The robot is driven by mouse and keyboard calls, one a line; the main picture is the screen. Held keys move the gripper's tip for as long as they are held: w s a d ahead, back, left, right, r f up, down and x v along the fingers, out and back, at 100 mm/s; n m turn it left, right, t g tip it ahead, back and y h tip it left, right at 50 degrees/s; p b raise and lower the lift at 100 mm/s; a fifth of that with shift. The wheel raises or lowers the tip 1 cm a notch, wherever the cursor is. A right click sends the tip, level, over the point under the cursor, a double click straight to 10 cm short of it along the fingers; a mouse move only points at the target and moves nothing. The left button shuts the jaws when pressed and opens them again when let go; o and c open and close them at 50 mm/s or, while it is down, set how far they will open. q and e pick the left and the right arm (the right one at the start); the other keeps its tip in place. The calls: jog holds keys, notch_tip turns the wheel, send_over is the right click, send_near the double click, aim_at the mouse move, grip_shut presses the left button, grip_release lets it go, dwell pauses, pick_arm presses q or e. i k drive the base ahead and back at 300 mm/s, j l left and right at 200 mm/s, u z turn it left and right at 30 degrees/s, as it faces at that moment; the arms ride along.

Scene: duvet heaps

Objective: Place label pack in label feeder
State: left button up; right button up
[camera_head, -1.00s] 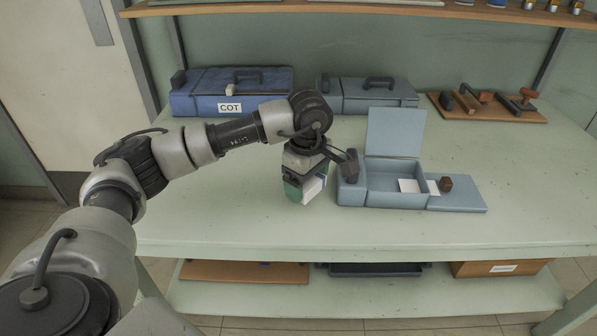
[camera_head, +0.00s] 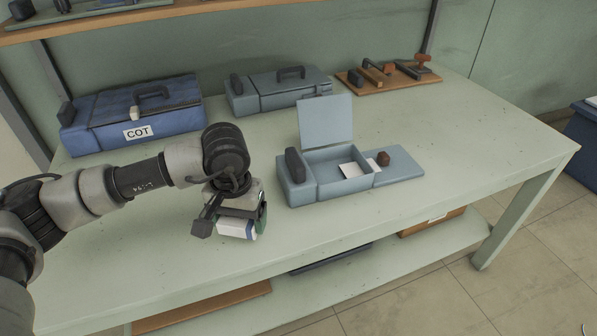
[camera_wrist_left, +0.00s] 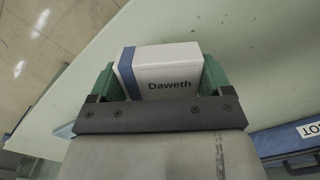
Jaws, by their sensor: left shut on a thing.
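My left gripper (camera_head: 240,222) is shut on a white box with a blue stripe, the label pack (camera_head: 232,229). In the left wrist view the label pack (camera_wrist_left: 165,72) reads "Daweth" and sits between the green fingers of the gripper (camera_wrist_left: 160,80). The gripper holds it near the table's front edge, left of and apart from an open blue-grey box (camera_head: 325,185), which looks like the label feeder. The feeder's lid is raised, and white paper (camera_head: 355,170) lies at its compartment and on its right-hand plate. My right gripper is not in view.
A blue case marked "COT" (camera_head: 135,115) and a closed grey-blue case (camera_head: 275,90) stand at the back of the table (camera_head: 460,150). A wooden board with stamps (camera_head: 390,76) is at the back right. The table's right side is clear.

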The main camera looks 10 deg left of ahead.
aim_at(335, 177)
jog(key=j+z, duration=0.5)
jog(key=k+j+z, duration=0.1)
jog(key=j+z, duration=0.4)
jog(key=i+j+z, duration=0.15)
jog(key=i+z, duration=0.15)
jog(key=i, duration=0.15)
